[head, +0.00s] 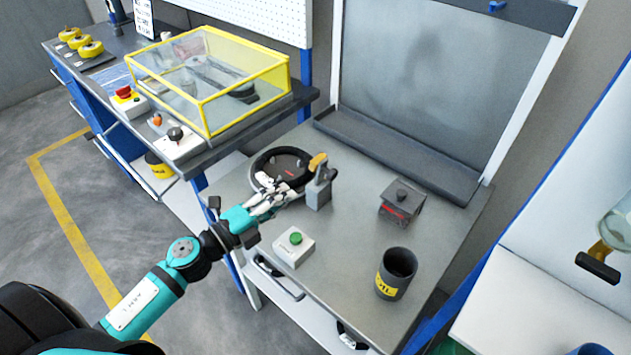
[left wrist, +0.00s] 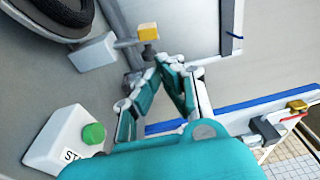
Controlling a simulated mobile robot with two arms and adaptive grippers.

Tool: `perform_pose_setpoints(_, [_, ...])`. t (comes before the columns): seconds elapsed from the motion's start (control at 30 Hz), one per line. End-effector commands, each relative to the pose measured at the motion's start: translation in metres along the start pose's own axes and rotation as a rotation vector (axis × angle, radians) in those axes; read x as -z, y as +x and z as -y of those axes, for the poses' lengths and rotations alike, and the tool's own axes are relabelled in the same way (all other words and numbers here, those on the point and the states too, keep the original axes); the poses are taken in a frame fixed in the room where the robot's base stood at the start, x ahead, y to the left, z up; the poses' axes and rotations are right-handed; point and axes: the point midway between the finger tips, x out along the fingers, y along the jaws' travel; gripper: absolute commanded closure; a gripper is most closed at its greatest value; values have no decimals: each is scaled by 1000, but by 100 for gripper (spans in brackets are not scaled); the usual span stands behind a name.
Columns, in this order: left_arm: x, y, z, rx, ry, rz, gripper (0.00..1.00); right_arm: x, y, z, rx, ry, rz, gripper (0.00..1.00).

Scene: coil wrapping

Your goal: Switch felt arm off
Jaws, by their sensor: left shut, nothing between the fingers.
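A grey post (head: 318,192) with a yellow-tipped arm (head: 318,161) stands beside a black ring (head: 281,168) on the grey bench; I cannot tell for sure that it is the felt arm. In the left wrist view the grey block (left wrist: 95,53) and its yellow tip (left wrist: 147,30) show at the upper left. My left gripper (head: 284,188) is shut and empty, close to the post in the head view. It also shows in the left wrist view (left wrist: 168,66), just below the yellow tip; contact cannot be told. My right gripper is not in view.
A white box with a green button (head: 296,238) sits near the bench's front edge. A dark cup (head: 397,270) and a small dark box with a knob (head: 401,202) stand to the right. A yellow-framed clear cover (head: 212,80) and a black-knobbed box (head: 177,140) are on the left bench.

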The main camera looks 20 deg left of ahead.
Motion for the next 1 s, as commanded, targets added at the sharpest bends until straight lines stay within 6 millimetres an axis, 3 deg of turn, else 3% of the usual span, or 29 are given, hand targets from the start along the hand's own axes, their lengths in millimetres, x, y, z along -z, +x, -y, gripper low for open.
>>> perform_pose_setpoints(0.2, [16,-5,-16,-63,151,-187,100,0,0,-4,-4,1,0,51])
perform_pose_setpoints(0.67, [19,-3,-18,-70,166,-210,100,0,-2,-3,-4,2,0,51])
perform_pose_setpoints(0.83, [23,15,-16,-67,165,-210,100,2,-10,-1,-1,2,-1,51])
perform_pose_setpoints(1.0, [30,50,-18,-66,165,-209,100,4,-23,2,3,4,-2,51])
